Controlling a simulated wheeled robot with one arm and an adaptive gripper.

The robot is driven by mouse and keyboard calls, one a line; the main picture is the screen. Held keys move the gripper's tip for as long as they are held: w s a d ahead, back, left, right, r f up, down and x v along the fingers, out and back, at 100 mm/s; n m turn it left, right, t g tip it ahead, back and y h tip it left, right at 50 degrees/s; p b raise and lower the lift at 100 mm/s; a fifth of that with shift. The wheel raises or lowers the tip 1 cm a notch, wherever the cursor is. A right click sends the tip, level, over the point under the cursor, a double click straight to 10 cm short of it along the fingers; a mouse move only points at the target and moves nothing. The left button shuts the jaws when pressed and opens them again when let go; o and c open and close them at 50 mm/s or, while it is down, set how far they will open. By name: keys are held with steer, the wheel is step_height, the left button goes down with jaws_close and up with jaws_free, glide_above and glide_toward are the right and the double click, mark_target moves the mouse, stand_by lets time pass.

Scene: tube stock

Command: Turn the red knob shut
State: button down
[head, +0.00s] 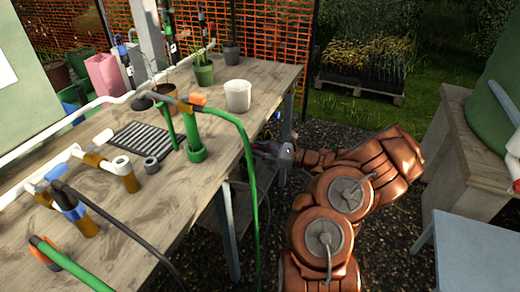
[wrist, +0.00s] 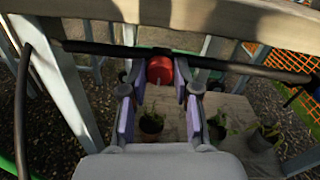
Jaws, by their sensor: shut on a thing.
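The red knob (wrist: 160,69) is round and sits on a dark horizontal pipe (wrist: 235,66) below the tabletop edge in the wrist view. My gripper (wrist: 160,82) has its two purple-padded fingers on either side of the knob and is shut on it. In the head view my gripper (head: 270,150) is at the right edge of the workbench, below its top. The knob is hidden there. How far the knob is turned cannot be told.
The wooden workbench (head: 205,217) holds pipe fittings, a white pot (head: 237,95) and plants. A green hose (head: 250,165) hangs over its edge near my gripper. Table legs and potted plants (wrist: 151,122) show around the pipe. A grey table (head: 470,255) stands at right.

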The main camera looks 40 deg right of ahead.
steer(key=shift+n+b, duration=0.3)
steer(key=shift+b, duration=0.1)
steer(key=n+b, duration=1.7)
steer(key=b, duration=0.2)
steer(key=n+h+b, duration=0.1)
steer(key=n+b, duration=1.6)
steer(key=b, duration=0.2)
steer(key=shift+a+f+t+h+b, duration=0.15)
steer(key=shift+t+h+b, duration=0.15)
steer(key=shift+t, duration=0.1)
